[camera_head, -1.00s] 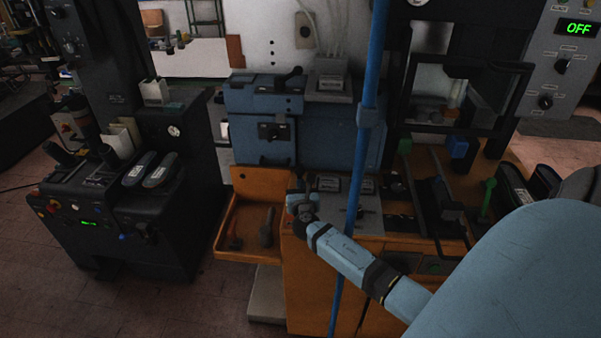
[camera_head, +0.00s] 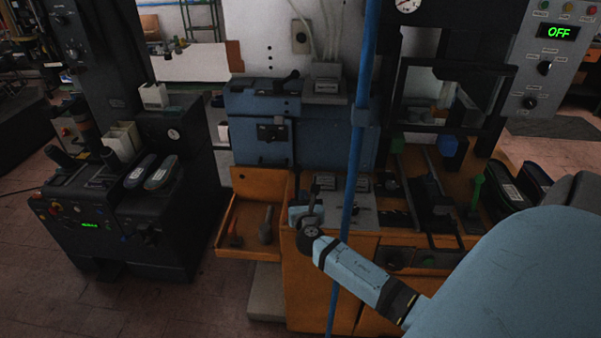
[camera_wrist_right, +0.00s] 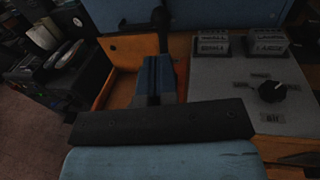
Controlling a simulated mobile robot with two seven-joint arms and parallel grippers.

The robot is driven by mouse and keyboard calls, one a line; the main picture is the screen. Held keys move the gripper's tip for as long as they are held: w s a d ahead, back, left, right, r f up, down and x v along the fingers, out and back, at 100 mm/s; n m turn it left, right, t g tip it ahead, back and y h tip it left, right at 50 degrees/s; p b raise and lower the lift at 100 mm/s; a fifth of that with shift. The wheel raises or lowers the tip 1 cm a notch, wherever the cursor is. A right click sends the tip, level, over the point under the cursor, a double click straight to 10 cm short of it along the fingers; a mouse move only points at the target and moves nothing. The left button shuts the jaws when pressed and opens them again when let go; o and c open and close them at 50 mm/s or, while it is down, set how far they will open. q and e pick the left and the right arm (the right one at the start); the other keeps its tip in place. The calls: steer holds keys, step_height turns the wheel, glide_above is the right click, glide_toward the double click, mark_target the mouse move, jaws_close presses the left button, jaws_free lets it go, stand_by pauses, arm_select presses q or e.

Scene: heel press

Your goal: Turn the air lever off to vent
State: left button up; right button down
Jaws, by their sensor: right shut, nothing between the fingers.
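The air lever (camera_wrist_right: 273,91) is a small black knob on a grey panel (camera_wrist_right: 225,85) in the right wrist view. Small labels surround it, and a larger label below seems to read AIR. The grey panel also shows in the head view (camera_head: 362,217), partly hidden by a blue pole. My right gripper (camera_head: 304,208) is shut and empty, left of the panel in the head view. In the right wrist view its dark tip (camera_wrist_right: 160,20) is left of the lever and clear of it. My left gripper is in neither view.
A vertical blue pole (camera_head: 357,140) stands in front of the panel, close to my right forearm. An orange tray (camera_head: 250,253) with hand tools is left of the gripper. A blue machine (camera_head: 262,150) stands behind. A display (camera_head: 558,32) at upper right reads OFF.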

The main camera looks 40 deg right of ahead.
steer(key=shift+s+a+r, duration=0.3)
steer(key=shift+s+a, duration=0.25)
steer(key=shift+s, duration=0.15)
steer(key=shift+s+a+r, duration=0.3)
steer(key=shift+s+a, duration=0.25)
steer(key=shift+s, duration=0.15)
